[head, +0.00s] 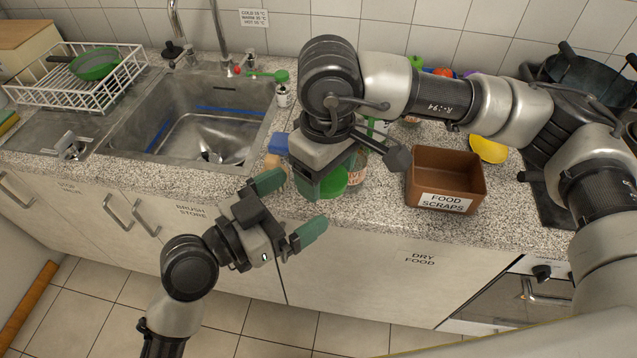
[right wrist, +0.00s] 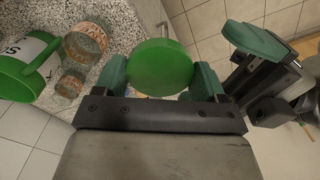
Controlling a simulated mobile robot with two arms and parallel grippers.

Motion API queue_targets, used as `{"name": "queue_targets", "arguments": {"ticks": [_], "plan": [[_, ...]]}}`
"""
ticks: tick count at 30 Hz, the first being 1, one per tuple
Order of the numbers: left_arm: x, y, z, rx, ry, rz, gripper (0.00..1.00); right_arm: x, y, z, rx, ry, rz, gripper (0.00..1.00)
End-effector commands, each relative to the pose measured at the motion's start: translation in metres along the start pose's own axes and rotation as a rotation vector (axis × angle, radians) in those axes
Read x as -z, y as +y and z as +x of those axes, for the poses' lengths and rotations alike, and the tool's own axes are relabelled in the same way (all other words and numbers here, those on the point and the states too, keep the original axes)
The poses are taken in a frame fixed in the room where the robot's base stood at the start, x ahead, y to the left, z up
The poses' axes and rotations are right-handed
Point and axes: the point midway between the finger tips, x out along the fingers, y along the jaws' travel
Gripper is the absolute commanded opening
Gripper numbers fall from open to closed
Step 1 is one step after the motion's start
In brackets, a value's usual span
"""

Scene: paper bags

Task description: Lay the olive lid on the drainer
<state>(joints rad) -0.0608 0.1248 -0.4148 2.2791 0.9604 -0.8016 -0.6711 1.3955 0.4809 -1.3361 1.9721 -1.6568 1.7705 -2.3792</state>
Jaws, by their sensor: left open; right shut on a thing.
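The lid, round and bright green, is gripped between the fingers of my right gripper (right wrist: 160,82). It faces the right wrist camera (right wrist: 162,66) and partly shows in the head view (head: 334,183), near the counter's front edge. The drainer, a white wire rack (head: 121,76), stands far left beyond the sink, with a green pan (head: 97,64) in it. My right gripper (head: 325,180) is shut on the lid, partly hidden by its own wrist. My left gripper (head: 291,208) is open and empty, in front of the counter, left of and below the right one.
The sink (head: 195,120) lies between the drainer and my grippers, with taps behind it. A brown food scraps box (head: 445,178) stands to the right. Glass jars (right wrist: 86,42) and a green-and-white container (right wrist: 28,72) stand close by. A yellow bowl (head: 488,149) is behind the box.

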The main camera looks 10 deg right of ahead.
Motion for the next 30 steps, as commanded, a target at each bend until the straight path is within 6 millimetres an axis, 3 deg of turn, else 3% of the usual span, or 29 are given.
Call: {"name": "queue_targets", "arguments": {"ticks": [3,9,21,30], "plan": [[0.0,0.0,0.022,-0.001,0.002,-0.004,1.0,0.0,0.0,0.0,0.0,0.0,0.0,0.42],[0.0,0.0,0.045,0.001,0.0,-0.002,1.0,0.0,0.0,0.0,0.0,0.0,0.0,0.42],[-0.001,0.0,0.053,0.0,-0.002,0.0,1.0,0.0,0.0,0.0,0.0,0.0,0.0,0.42],[-0.001,0.0,0.052,-0.001,-0.002,-0.001,0.56,0.0,0.0,0.0,0.0,0.001,0.001,0.42]]}}
